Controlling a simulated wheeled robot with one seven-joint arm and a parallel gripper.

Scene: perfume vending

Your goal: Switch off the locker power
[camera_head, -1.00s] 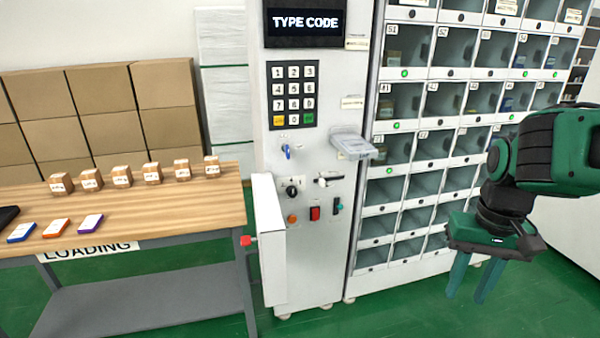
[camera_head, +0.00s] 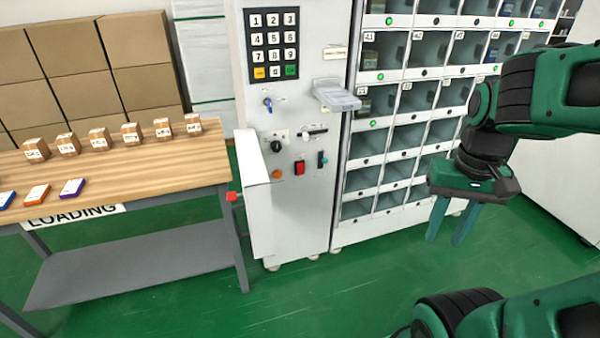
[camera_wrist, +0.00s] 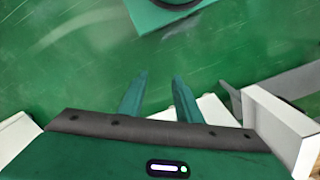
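The white locker control column (camera_head: 306,232) stands in the middle of the head view. Its panel carries a red rocker switch (camera_head: 299,168), an orange round button (camera_head: 277,174), a dark rotary knob (camera_head: 276,146), a black-and-silver handle (camera_head: 312,133), a small dark-green switch (camera_head: 322,158) and a blue key-like part (camera_head: 268,103). Labels beside them are too small to read. My gripper (camera_head: 446,239) hangs to the right of the panel, in front of the lower lockers, fingers down. It is open and empty, and in the wrist view its fingers (camera_wrist: 157,88) stand apart over green floor.
A narrow white door-like panel (camera_head: 256,192) juts forward at the column's left. A clear tray (camera_head: 336,95) sticks out above the switches. The loading table (camera_head: 150,175) with small boxes stands left. The locker grid (camera_head: 385,160) is right. Green floor in front is free.

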